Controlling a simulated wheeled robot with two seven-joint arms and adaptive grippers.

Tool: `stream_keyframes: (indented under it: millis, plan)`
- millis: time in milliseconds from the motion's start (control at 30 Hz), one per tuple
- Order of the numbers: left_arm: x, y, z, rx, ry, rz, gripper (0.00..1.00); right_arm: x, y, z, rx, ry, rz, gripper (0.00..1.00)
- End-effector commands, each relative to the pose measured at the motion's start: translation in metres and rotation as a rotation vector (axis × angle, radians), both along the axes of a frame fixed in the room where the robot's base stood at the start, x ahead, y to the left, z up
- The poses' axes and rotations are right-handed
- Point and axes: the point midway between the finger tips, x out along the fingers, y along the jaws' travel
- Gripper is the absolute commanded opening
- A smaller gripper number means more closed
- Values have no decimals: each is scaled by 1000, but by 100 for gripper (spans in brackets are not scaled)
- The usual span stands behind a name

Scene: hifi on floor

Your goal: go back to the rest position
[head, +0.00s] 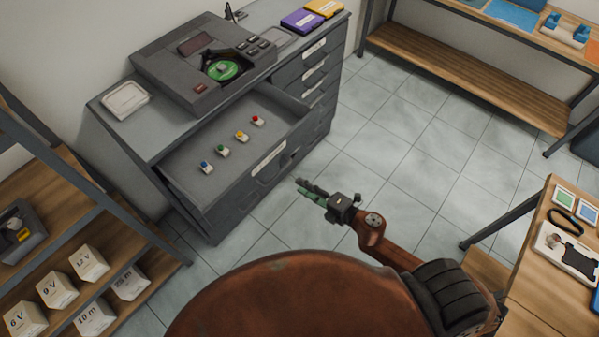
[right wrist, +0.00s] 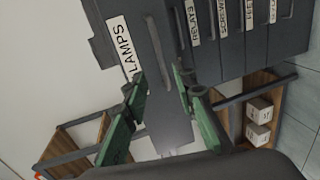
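My right gripper (head: 309,189) is on the arm that reaches up-left over the tiled floor, in front of the grey cabinet (head: 318,88). In the right wrist view my right gripper (right wrist: 163,95) shows two green fingers spread apart with nothing between them. Behind them is a drawer front with a LAMPS label (right wrist: 126,47). In the head view the pulled-out drawer (head: 180,172) lies just left of the gripper. The gripper looks apart from it, though the exact gap is hard to judge. My left gripper is not in view.
The open drawer holds several small coloured lamps (head: 241,136). A grey player (head: 205,62) with a green disc stands on the cabinet. A shelf with white boxes (head: 88,263) is at left, a wooden table (head: 540,285) at right. Tiled floor (head: 425,145) is free between.

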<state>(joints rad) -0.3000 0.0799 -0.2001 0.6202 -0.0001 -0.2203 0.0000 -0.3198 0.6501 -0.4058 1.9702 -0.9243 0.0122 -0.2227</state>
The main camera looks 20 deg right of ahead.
Motion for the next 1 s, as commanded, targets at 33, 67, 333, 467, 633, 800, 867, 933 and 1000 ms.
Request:
stream_keyframes:
  millis: [33,67,333,467,633,800,867,933,1000]
  plan:
    - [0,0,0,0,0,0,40,0,0,0,0,0,0,26]
    - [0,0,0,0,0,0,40,0,0,0,0,0,0,26]
    - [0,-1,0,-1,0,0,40,3,-8,-12,11,25,-24,26]
    - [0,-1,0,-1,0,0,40,11,-38,-60,65,122,-121,26]
    - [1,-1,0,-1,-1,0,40,5,-99,-164,184,325,-333,26]
    - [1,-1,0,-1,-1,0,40,-33,-149,-271,314,529,-560,26]
    - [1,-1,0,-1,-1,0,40,-54,-163,-307,358,599,-640,26]
    - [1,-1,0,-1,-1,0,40,-82,-175,-349,410,680,-735,26]
    - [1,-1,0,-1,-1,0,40,-115,-184,-388,460,760,-830,26]
